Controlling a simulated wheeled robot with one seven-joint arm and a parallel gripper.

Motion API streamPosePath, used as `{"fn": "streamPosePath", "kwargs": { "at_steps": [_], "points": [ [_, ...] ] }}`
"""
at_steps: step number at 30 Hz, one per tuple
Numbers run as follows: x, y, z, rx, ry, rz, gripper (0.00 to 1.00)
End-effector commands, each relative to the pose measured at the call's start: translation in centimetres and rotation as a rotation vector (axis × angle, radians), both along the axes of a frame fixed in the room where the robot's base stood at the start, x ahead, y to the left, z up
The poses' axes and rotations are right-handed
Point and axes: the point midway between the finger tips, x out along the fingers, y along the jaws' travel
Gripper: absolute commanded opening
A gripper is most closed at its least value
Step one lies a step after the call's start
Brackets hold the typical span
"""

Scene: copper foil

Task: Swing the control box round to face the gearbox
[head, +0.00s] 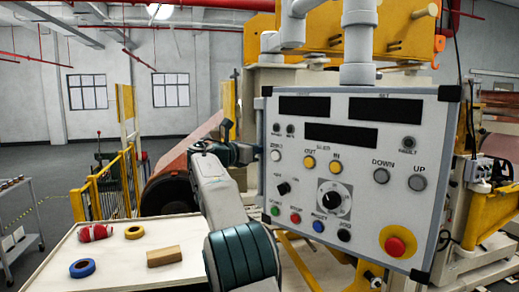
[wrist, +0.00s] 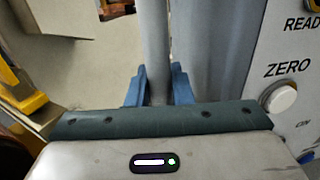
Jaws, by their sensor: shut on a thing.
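The control box (head: 352,160) hangs from a grey pipe arm (head: 359,45) in the head view, its panel of displays, buttons and dial turned toward my head camera. Its red stop button (head: 394,246) is at the lower right. My gripper (wrist: 157,82) has its blue fingers on both sides of a grey upright bar (wrist: 155,40), shut on it. The bar is a handle at the box's left side. The white ZERO button (wrist: 281,98) shows close by in the wrist view. In the head view the box edge partly hides my gripper. I cannot tell which machine part is the gearbox.
A pale table (head: 125,262) at lower left holds red tape (head: 95,233), yellow tape (head: 134,232), blue tape (head: 82,268) and a wooden block (head: 164,256). Yellow machinery (head: 415,35) stands behind the box. A yellow railing (head: 105,188) and a grey cart (head: 20,215) stand left.

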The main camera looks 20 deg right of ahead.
Motion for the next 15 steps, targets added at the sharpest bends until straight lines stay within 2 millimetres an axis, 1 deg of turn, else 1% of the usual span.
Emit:
{"fn": "streamPosePath", "kwargs": {
  "at_steps": [5, 6, 7, 15],
  "points": [
    [0.04, 0.05, 0.24, -0.003, -0.003, 0.004, 0.0],
    [0.04, 0.05, 0.24, -0.003, -0.003, 0.004, 0.23],
    [0.03, 0.06, 0.23, -0.003, -0.003, 0.004, 0.26],
    [0.0, 0.1, 0.08, -0.001, -0.001, 0.002, 0.26]
  ]
}}
